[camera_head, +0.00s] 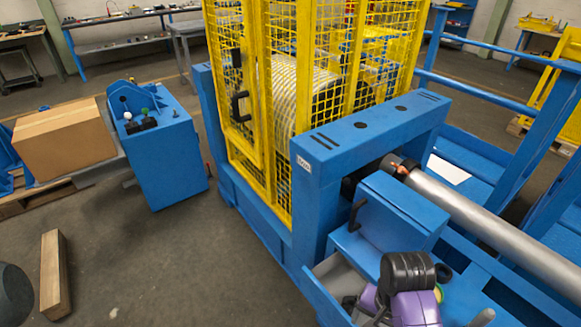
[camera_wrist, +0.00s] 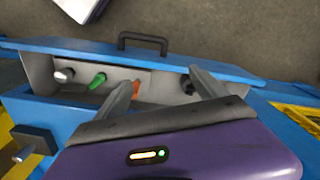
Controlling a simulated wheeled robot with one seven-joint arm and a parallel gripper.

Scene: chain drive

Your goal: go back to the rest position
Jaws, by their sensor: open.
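My gripper (camera_wrist: 165,80) is open, with its two grey fingers spread apart and nothing held between them. It points at an open blue box (camera_wrist: 60,105) with a grey inside. In the wrist view a green knob (camera_wrist: 97,80), an orange knob (camera_wrist: 136,88) beside my left finger, a grey knob (camera_wrist: 64,75) and a black knob (camera_wrist: 188,86) show in the box. The box's blue cover has a black handle (camera_wrist: 143,40). In the head view my purple wrist is at the bottom right and hides much of the box; the fingertips are not clear there.
A blue frame (camera_head: 375,130) with a yellow mesh guard (camera_head: 240,100) stands behind my arm. A long metal shaft (camera_head: 480,225) runs to the right. A blue control stand (camera_head: 165,165), a cardboard box (camera_head: 62,140) and a wooden beam (camera_head: 54,275) are left. Floor between is clear.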

